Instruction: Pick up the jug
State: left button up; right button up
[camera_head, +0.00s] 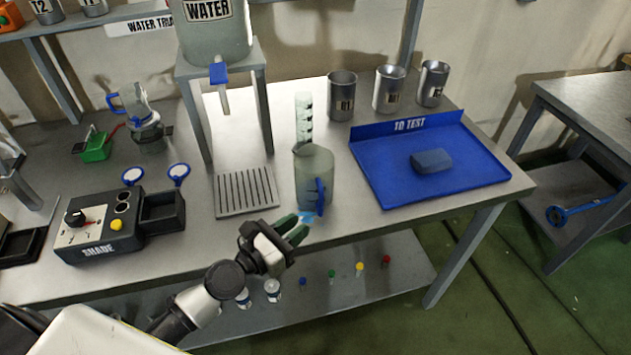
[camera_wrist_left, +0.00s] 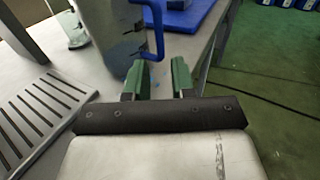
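The jug (camera_head: 313,172) is a grey translucent vessel with a blue handle (camera_head: 320,196) on its front right side. It stands upright on the metal table (camera_head: 330,232) near the front edge. My left gripper (camera_head: 296,229) has green fingers and is just in front of the jug, low, near the handle. In the left wrist view the fingers (camera_wrist_left: 157,80) are apart with an empty gap. The jug (camera_wrist_left: 113,35) and its blue handle (camera_wrist_left: 157,30) are just beyond the fingertips there. My right gripper is not in view.
A slotted drain plate (camera_head: 246,192) lies left of the jug, under the water tank's stand (camera_head: 262,100). A blue tray (camera_head: 470,186) with a dark blue block (camera_head: 432,161) is to the right. Metal cups (camera_head: 342,98) stand behind. A shade device (camera_head: 97,228) sits at left.

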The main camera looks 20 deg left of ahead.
aim_at(319, 209)
pick_arm(q)
jog(key=x, duration=0.3)
jog(key=shift+w+d+r+p, duration=0.15)
jog(key=shift+w+d+p, duration=0.15)
jog(key=shift+w+p, duration=0.1)
jog(key=x, duration=0.5)
jog(key=shift+w+p, duration=0.25)
jog(key=shift+p, duration=0.05)
jog(key=shift+c, duration=0.2)
grip_shut()
